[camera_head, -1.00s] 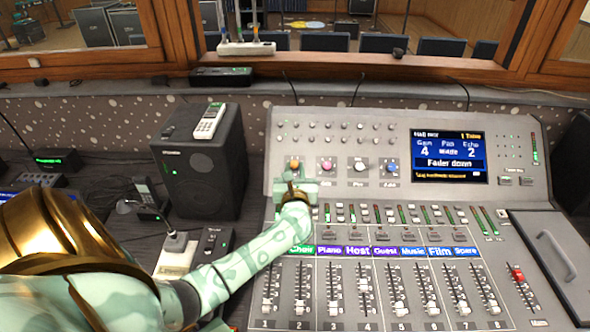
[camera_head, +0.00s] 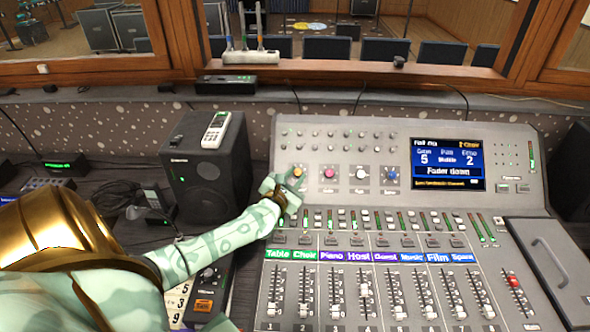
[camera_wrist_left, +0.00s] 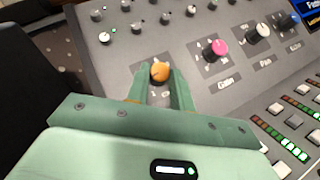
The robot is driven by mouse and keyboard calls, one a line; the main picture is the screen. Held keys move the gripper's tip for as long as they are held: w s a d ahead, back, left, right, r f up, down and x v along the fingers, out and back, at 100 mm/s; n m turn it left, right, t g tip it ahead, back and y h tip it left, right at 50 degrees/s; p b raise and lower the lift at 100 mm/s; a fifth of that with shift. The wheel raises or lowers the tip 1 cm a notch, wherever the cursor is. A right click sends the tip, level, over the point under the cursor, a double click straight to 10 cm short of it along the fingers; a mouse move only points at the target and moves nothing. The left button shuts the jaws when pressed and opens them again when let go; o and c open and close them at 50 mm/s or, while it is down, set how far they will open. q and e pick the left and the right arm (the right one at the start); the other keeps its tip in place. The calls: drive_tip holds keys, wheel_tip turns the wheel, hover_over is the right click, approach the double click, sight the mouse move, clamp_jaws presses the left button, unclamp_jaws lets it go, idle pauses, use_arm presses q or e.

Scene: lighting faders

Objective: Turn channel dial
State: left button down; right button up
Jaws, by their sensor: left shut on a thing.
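The orange dial (camera_head: 298,171) is at the left end of a row of knobs on the grey mixing desk (camera_head: 400,152). To its right are a pink knob (camera_head: 329,173), a white knob (camera_head: 361,174) and a blue knob (camera_head: 391,175). My left gripper (camera_head: 293,181) is at the orange dial. In the left wrist view, its fingers (camera_wrist_left: 161,84) are shut on both sides of the dial (camera_wrist_left: 160,71). The desk screen (camera_head: 448,163) reads Gain 5, Pan Middle, Echo 2 and "Fader down"; its small top-right text looks like "Choir". My right gripper is out of view.
Faders stand below coloured channel labels (camera_head: 360,256). A black speaker (camera_head: 205,168) with a white handset (camera_head: 217,128) on top stands left of the desk. My left forearm passes over small devices.

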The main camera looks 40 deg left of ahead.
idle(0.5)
use_arm(q)
drive_tip(key=c, duration=1.2)
unclamp_jaws()
drive_tip(key=shift+s, duration=0.15)
drive_tip(key=p+v, duration=0.2)
drive_tip(key=v, duration=1.4)
drive_tip(key=shift+a, duration=0.1)
